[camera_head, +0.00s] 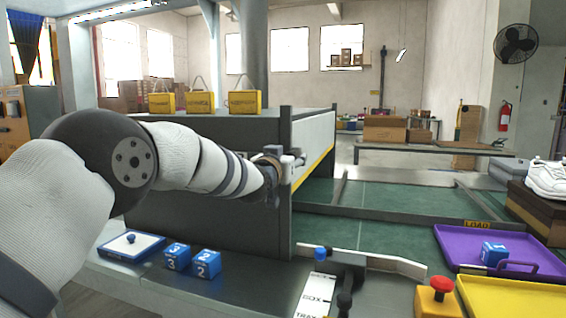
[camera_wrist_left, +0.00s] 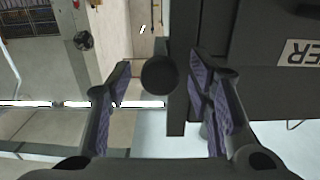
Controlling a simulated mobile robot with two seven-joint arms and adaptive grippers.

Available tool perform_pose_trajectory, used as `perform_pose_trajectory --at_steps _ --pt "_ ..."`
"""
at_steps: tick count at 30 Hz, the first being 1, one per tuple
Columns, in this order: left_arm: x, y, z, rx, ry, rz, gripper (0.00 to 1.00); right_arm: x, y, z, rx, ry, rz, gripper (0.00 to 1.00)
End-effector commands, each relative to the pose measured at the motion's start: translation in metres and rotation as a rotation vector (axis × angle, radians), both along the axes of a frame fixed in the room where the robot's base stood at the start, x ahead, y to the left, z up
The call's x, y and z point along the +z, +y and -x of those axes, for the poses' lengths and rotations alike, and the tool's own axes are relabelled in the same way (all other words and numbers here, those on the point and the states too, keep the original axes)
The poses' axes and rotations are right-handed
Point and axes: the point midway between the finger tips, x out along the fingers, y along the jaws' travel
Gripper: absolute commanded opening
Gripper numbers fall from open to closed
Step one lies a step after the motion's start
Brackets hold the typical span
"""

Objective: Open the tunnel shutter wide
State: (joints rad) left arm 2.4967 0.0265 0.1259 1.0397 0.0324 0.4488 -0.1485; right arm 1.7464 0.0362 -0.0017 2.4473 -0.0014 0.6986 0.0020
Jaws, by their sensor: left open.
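The tunnel (camera_head: 200,130) is a dark grey box at centre left of the head view. Its shutter (camera_head: 312,145) is a pale panel with a yellow lower edge on the right side. A gap shows below that edge, with green surface beyond. My left gripper (camera_head: 283,168) is at the near end of the shutter, beside the tunnel's front corner post. In the left wrist view its two fingers (camera_wrist_left: 158,78) are spread, with a round black knob (camera_wrist_left: 159,74) between them. I cannot tell whether they touch it. My right gripper is in neither view.
Yellow bags (camera_head: 243,102) stand on the tunnel top. A red button (camera_head: 441,284), purple tray (camera_head: 480,242) and yellow tray (camera_head: 510,294) are at right. The green surface (camera_head: 375,205) right of the tunnel is mostly clear.

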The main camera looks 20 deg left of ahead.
Motion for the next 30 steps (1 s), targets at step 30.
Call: perform_pose_trajectory --at_steps 30 --pt "0.001 0.004 0.112 0.0 -0.002 0.0 0.47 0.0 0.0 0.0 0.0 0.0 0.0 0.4"
